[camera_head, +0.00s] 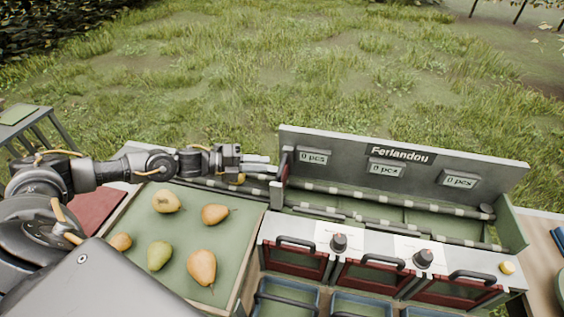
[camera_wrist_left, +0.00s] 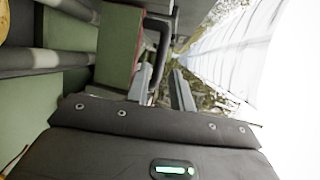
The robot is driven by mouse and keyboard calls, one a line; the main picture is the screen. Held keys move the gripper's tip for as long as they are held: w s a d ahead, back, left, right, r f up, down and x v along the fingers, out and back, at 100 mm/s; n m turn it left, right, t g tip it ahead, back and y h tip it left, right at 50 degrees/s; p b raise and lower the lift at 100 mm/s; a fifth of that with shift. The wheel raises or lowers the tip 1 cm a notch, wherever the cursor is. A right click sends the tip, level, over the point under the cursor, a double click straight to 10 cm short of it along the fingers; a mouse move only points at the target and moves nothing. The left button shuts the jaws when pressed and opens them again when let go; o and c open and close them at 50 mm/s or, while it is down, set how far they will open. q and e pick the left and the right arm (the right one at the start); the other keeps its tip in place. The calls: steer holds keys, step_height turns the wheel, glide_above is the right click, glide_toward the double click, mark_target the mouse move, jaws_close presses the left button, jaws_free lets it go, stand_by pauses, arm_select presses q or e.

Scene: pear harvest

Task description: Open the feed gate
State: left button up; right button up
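The feed gate (camera_head: 283,167) is an upright panel with a reddish edge at the left end of the grey sorter, between the pear tray and the roller lane. In the left wrist view it appears as a green panel (camera_wrist_left: 118,45) with a dark bar handle (camera_wrist_left: 163,45) on its right. My left gripper (camera_head: 270,164) reaches in from the left, its tips close to the gate. In the left wrist view my left gripper (camera_wrist_left: 162,90) has its fingers apart, with the handle just ahead of the gap; I cannot tell if they touch. My right gripper is not seen.
The green tray (camera_head: 185,262) holds several pears. The sorter's back board (camera_head: 340,148) carries displays reading 0 pcs. Red-fronted doors with handles and knobs line its front, above blue bins (camera_head: 285,300). Grass lies open behind.

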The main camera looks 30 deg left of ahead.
mark_target(283, 163)
arm_select(q)
steer(key=shift+p+x, duration=1.05)
steer(key=shift+x, duration=2.45)
jaws_close()
